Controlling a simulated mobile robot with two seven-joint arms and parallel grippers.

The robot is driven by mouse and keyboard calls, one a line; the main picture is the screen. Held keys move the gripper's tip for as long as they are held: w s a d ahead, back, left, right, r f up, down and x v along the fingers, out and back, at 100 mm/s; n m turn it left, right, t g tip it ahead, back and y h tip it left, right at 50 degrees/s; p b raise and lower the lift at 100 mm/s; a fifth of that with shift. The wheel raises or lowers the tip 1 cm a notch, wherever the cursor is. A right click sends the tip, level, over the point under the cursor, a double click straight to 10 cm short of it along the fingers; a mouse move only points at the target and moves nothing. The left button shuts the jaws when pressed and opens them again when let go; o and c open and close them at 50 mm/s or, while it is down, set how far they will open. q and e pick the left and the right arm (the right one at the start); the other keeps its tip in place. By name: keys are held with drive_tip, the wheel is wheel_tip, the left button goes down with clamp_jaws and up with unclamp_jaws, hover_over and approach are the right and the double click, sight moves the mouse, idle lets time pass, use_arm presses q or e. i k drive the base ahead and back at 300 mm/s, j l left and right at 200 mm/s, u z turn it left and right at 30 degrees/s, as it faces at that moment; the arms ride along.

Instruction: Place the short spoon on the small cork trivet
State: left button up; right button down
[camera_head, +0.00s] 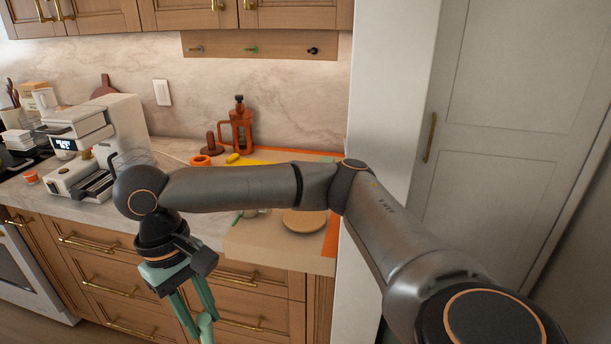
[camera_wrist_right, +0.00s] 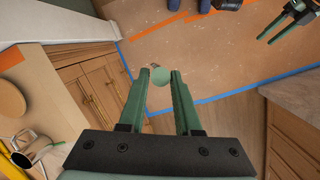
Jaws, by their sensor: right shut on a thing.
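My right gripper (camera_head: 203,318) hangs fingers-down in front of the counter drawers, left of the trivet. In the right wrist view (camera_wrist_right: 161,74) its fingers are shut on a green piece with a round end, apparently the short spoon (camera_wrist_right: 161,76); the rest of it is hard to make out. The round tan cork trivet (camera_head: 305,221) lies flat on the counter's right part with nothing on it. It also shows at the left edge of the wrist view (camera_wrist_right: 10,99). My left gripper (camera_wrist_right: 283,30) shows at the wrist view's top right, its fingers apart and empty.
A coffee machine (camera_head: 100,146) stands on the counter's left. A brown French press (camera_head: 238,128) stands at the back. A metal-rimmed vessel (camera_wrist_right: 24,147) is near the trivet in the wrist view. A tall white panel bounds the counter's right end. The floor below the gripper is open.

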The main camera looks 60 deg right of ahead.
sight(304, 215)
drive_tip(key=z, duration=0.75)
drive_tip(key=i+j+z, duration=0.1)
drive_tip(key=z, duration=0.4)
drive_tip(key=j+z, duration=0.35)
drive_tip(key=z, duration=0.15)
drive_tip(key=j+z, duration=0.5)
drive_tip(key=j, duration=0.8)
drive_tip(key=k+j+z, duration=0.1)
drive_tip(key=j, duration=0.45)
